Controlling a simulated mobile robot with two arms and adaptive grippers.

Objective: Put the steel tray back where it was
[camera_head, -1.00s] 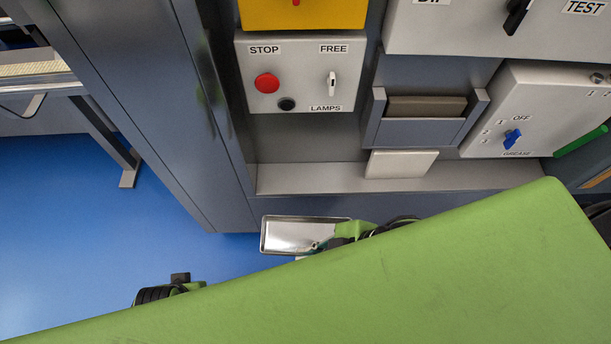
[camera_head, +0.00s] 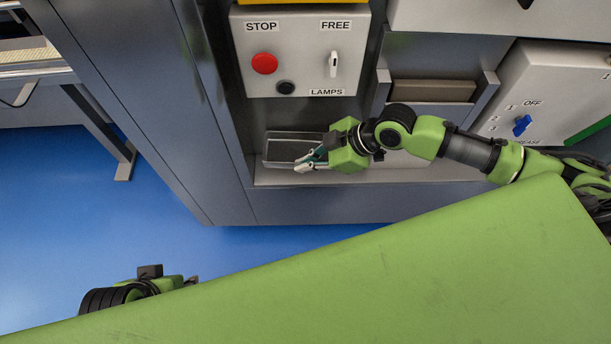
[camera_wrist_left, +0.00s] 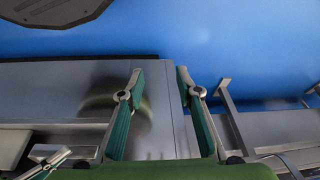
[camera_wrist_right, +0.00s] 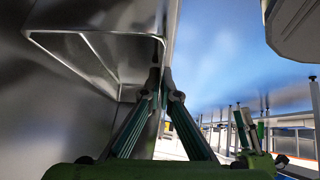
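The steel tray (camera_head: 285,150) is a shallow shiny rectangular tray at the left end of the grey shelf ledge (camera_head: 380,176), below the control panel. My right gripper (camera_head: 316,158) is at its right end. In the right wrist view the right gripper's fingertips (camera_wrist_right: 166,78) are close together on the tray's edge, and the tray (camera_wrist_right: 75,48) reaches up and left from them. I cannot tell whether the tray touches the ledge. My left gripper (camera_wrist_left: 160,75) is open and empty in the left wrist view; in the head view only part of it shows at lower left.
The panel with the red STOP button (camera_head: 264,64) is just above the tray. A bin (camera_head: 432,92) with a brown block and a box with a blue knob (camera_head: 522,125) are to the right. A tall cabinet side (camera_head: 150,110) bounds the left. Blue floor is open below left.

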